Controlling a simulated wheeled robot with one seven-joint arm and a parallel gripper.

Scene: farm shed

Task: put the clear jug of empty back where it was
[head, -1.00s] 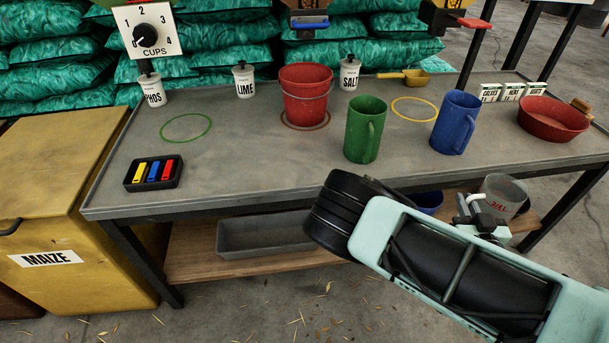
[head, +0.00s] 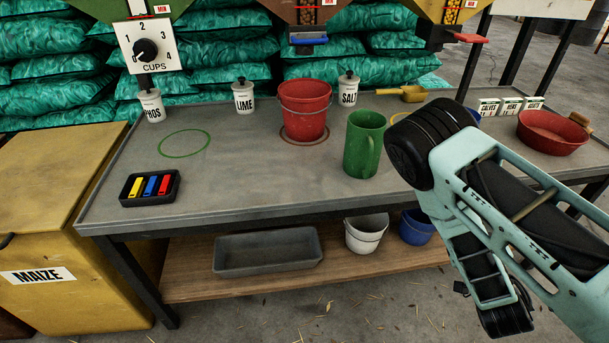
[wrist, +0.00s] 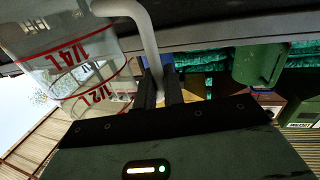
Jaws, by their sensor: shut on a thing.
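The clear jug (wrist: 75,62) has red 1/4 L and 1/2 L marks and fills the upper left of the wrist view. It looks empty. My gripper (wrist: 163,88) is shut on the jug's pale handle (wrist: 146,38). The dark underside of a surface runs across the top of that view, close to the jug. In the head view my arm covers the right front of the bench, and neither the jug nor my fingertips can be seen there.
The bench (head: 250,180) bears a green jug (head: 364,145), a red bucket (head: 305,108) and a red basin (head: 553,134). The lower shelf (head: 200,285) holds a grey trough (head: 268,250), a white bucket (head: 367,233) and a blue bucket (head: 416,228). The shelf's left end is bare.

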